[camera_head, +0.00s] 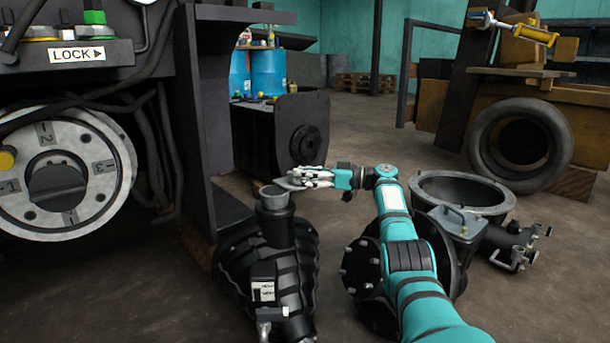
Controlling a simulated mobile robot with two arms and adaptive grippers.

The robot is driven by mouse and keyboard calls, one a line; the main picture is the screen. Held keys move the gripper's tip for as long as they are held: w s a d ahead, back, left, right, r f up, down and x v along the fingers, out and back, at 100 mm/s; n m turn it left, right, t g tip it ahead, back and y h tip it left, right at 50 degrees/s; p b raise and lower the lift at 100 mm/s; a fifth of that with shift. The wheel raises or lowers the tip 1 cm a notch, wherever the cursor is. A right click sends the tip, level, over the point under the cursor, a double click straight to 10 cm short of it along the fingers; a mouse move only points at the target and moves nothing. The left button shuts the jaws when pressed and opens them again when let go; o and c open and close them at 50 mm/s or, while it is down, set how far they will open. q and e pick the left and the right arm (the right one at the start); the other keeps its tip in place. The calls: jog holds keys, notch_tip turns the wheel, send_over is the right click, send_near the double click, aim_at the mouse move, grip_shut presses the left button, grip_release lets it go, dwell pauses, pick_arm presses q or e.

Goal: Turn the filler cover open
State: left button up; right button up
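A black ribbed tank-like part (270,265) stands on the floor at lower centre, with an upright filler neck (274,218) on top. The neck's grey round top (272,191) shows at its upper end. A thin flat grey piece (288,184), possibly the filler cover, lies beside this top at the gripper's tips. My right gripper (298,179) reaches in from the right and points left, at the height of the neck's top. Its fingers look close together, but I cannot tell whether they hold the flat piece or touch it. My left gripper is not in view.
A large flanged housing (465,195) with clamps lies right of my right arm. A black cabinet (262,135) stands behind the neck, with blue drums (268,72) farther back. A machine with a LOCK label (78,54) fills the left. A tyre (520,145) stands at right.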

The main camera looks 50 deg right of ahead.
jog(key=v, duration=1.2)
